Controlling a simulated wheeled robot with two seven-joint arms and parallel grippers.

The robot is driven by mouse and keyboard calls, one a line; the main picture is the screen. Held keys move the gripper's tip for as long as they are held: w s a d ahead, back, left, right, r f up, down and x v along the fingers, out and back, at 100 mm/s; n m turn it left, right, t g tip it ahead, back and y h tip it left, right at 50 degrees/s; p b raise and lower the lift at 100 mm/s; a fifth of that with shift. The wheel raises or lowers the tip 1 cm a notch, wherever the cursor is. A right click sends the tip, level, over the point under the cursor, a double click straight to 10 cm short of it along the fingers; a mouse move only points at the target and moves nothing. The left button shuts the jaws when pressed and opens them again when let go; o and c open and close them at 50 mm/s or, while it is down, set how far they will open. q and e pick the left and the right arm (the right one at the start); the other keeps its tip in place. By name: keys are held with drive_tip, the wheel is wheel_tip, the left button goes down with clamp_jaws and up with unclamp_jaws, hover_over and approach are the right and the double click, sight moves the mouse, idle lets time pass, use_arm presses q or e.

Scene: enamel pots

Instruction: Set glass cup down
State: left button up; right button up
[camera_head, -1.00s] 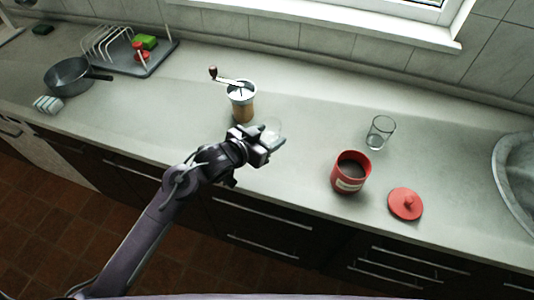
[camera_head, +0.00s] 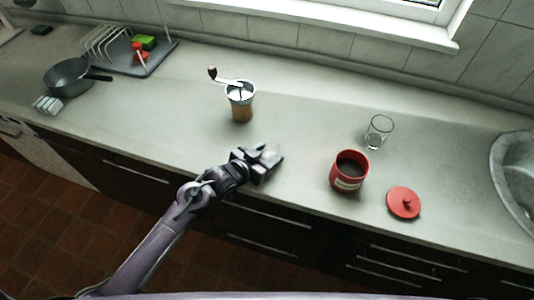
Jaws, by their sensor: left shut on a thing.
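My left gripper (camera_head: 268,162) is shut at the front part of the counter, right of and nearer than the coffee grinder. A glass cup (camera_head: 274,153) in it shows only as a faint clear patch at the fingers, mostly hidden by the gripper. I cannot tell whether its base touches the counter. Another clear glass (camera_head: 379,132) stands upright on the counter, behind and right of the red canister. My right gripper is not in view.
The coffee grinder (camera_head: 240,101) with a crank stands behind my gripper. The open red canister (camera_head: 349,171) and its red lid (camera_head: 404,202) are to the right. A pan (camera_head: 69,77) and dish rack (camera_head: 125,55) are far left. The counter (camera_head: 310,130) between grinder and canister is clear.

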use_arm(q)
drive_tip(key=o, duration=1)
drive_tip(key=shift+o, duration=0.2)
drive_tip(key=shift+r, duration=0.2)
drive_tip(key=shift+s+a, duration=0.2)
drive_tip(key=shift+s, duration=0.05)
drive_tip(key=b+v, duration=0.1)
drive_tip(key=v, duration=0.9)
drive_tip(key=shift+s+a, duration=0.1)
drive_tip(key=shift+s, duration=0.05)
drive_tip(key=shift+s+a+r, duration=0.3)
drive_tip(key=shift+s+r, duration=0.05)
